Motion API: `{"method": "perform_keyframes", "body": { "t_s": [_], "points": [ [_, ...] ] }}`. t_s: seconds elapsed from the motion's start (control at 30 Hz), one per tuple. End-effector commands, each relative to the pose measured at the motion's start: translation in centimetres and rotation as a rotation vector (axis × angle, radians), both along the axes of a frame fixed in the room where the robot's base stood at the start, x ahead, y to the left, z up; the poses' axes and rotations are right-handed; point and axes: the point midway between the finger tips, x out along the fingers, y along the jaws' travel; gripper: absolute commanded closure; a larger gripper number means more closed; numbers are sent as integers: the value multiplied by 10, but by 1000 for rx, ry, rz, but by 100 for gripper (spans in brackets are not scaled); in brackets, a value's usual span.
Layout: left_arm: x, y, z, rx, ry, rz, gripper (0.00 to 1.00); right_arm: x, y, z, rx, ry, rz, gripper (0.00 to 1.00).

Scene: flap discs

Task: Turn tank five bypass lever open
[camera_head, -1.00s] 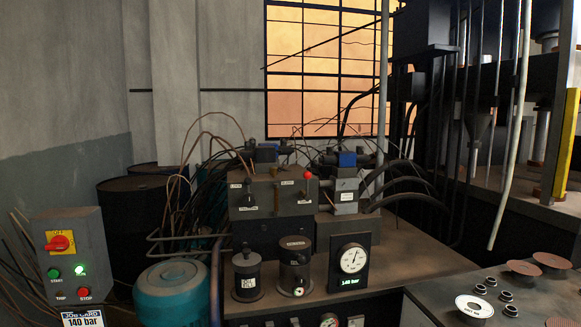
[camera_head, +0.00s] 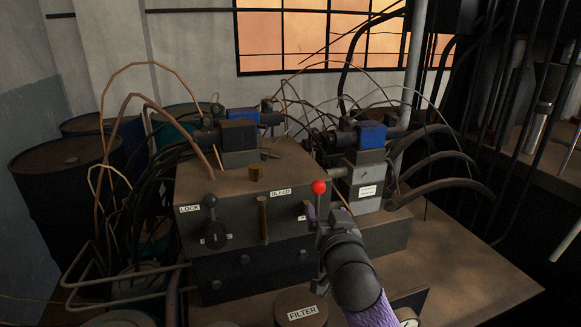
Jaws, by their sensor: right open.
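A dark valve block (camera_head: 240,188) stands in the middle of the head view with levers on its front. At its right end is a lever with a red knob (camera_head: 319,187), standing upright; its label is mostly covered. No label reading tank five or bypass is legible. My right gripper (camera_head: 321,226) is open, just below the red knob and around or beside the lever's stem; I cannot tell whether it touches. It hides the lever's lower part. My left gripper is not in view.
A black-knobbed lever (camera_head: 210,201) near the LOCK label and a brass BLEED rod (camera_head: 262,216) stand to the left. A FILTER canister (camera_head: 302,314) is below. Hoses and a blue-topped valve (camera_head: 371,135) crowd the right and back. The bench top (camera_head: 465,270) at right is clear.

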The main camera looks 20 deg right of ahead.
Motion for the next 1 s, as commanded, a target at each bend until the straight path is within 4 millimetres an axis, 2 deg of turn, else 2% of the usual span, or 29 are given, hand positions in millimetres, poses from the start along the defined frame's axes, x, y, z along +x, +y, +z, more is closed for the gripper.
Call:
{"method": "perform_keyframes", "body": {
  "t_s": [0.07,0.17,0.4,0.53,0.7,0.97,1.0],
  "points": [
    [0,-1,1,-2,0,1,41,0,-1,10,4,-20,-4,19],
    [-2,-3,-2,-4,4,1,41,11,-4,10,5,-26,-5,19],
    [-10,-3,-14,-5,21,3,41,64,-18,8,4,-22,-5,19],
    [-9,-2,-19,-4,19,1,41,83,-22,8,4,-22,-4,19],
    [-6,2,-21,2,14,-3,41,94,-25,9,4,-21,-3,19],
    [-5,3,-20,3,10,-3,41,95,-25,9,4,-20,-3,19],
    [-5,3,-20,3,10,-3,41,95,-25,9,4,-20,-3,28]
  ]
}}
